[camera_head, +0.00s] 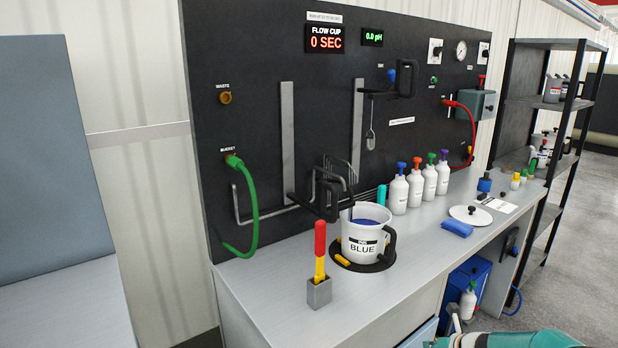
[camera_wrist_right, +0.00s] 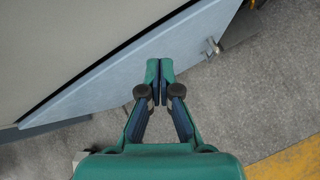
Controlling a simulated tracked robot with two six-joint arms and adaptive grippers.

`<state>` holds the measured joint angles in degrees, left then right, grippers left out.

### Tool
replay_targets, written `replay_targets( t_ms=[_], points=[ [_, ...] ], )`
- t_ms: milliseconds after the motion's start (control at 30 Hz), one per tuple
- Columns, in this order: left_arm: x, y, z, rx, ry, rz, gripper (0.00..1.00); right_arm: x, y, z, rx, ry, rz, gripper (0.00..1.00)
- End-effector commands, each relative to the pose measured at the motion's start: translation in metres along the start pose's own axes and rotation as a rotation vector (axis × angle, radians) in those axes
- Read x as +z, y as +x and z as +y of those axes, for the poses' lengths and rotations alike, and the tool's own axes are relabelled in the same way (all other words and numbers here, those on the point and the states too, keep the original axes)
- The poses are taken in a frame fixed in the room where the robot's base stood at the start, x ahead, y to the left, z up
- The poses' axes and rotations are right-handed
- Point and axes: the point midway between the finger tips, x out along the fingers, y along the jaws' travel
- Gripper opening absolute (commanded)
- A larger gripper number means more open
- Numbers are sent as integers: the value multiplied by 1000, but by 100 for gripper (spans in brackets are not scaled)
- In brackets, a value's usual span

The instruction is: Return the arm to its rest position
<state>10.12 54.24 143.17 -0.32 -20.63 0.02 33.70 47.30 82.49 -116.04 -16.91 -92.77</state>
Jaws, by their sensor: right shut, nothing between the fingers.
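My right gripper (camera_wrist_right: 159,80) shows in the right wrist view with its two green fingers together and nothing between them. It hangs over the grey floor, beside the blue front of the bench cabinet. In the head view, part of my teal right arm (camera_head: 515,340) shows at the bottom edge, in front of the bench and low. The tip of this gripper is largely cut off by the frame there. My left gripper is in neither view.
The workbench (camera_head: 400,290) carries a white bucket marked BLUE (camera_head: 360,226), a red-and-yellow handled tool (camera_head: 320,250) in a grey holder, and several white bottles (camera_head: 398,193). A blue box (camera_head: 470,275) stands under the bench. A black shelf rack (camera_head: 556,44) stands at the right.

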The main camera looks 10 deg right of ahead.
Motion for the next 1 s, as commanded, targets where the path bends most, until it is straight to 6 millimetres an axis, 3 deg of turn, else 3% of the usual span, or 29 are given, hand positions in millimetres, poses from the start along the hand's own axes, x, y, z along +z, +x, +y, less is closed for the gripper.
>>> replay_targets(
  t_ms=[33,200,300,433,500,633,800,900,933,1000],
  points=[
    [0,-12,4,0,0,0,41,-6,4,43,61,55,34,0],
    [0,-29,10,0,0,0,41,-56,9,165,195,444,187,0],
    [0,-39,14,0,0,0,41,-98,-3,230,205,773,326,0],
    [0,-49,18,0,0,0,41,-160,-33,291,90,1270,517,0],
    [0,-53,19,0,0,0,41,-194,-53,312,-34,1543,598,0],
    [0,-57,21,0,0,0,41,-255,-94,328,-370,2053,658,0],
    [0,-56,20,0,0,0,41,-316,-141,316,-893,2670,478,0],
    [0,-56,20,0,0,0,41,-328,-152,307,-1088,2928,297,0],
    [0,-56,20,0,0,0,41,-328,-151,305,1078,-2885,-248,0],
    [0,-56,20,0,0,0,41,-327,-150,304,1056,-2809,-185,0]
  ],
)
